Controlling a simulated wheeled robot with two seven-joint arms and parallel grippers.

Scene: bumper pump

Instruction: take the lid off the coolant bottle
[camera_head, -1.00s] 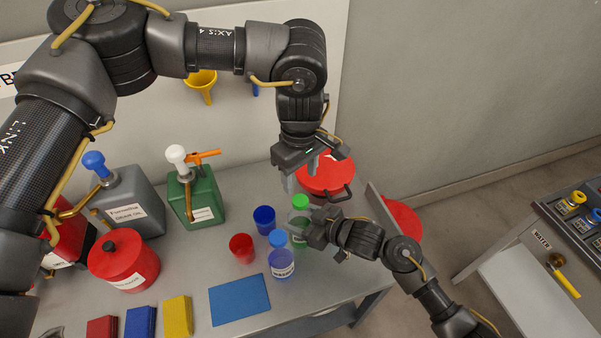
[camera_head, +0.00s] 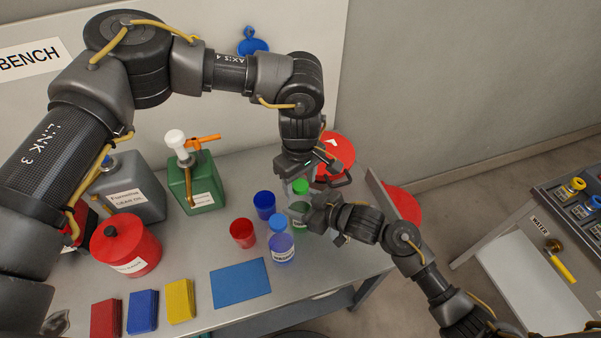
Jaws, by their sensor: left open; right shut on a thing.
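A bottle with a green lid (camera_head: 300,187) and green contents stands on the bench, and I take it as the coolant bottle (camera_head: 297,209); its label is mostly hidden. My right gripper (camera_head: 312,216) comes in from the right and is shut on the bottle's body below the lid. My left gripper (camera_head: 297,184) points down from above, open, with its fingers at the height of the green lid. I cannot tell whether they touch it. A blue-lidded washer bottle (camera_head: 281,248) stands just in front and to the left.
Blue (camera_head: 264,206) and red (camera_head: 242,234) cups stand left of the bottles. A blue mat (camera_head: 240,284) lies in front. A red can (camera_head: 125,246) and a green container (camera_head: 197,190) stand further left. A red round container (camera_head: 339,153) is close behind my grippers.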

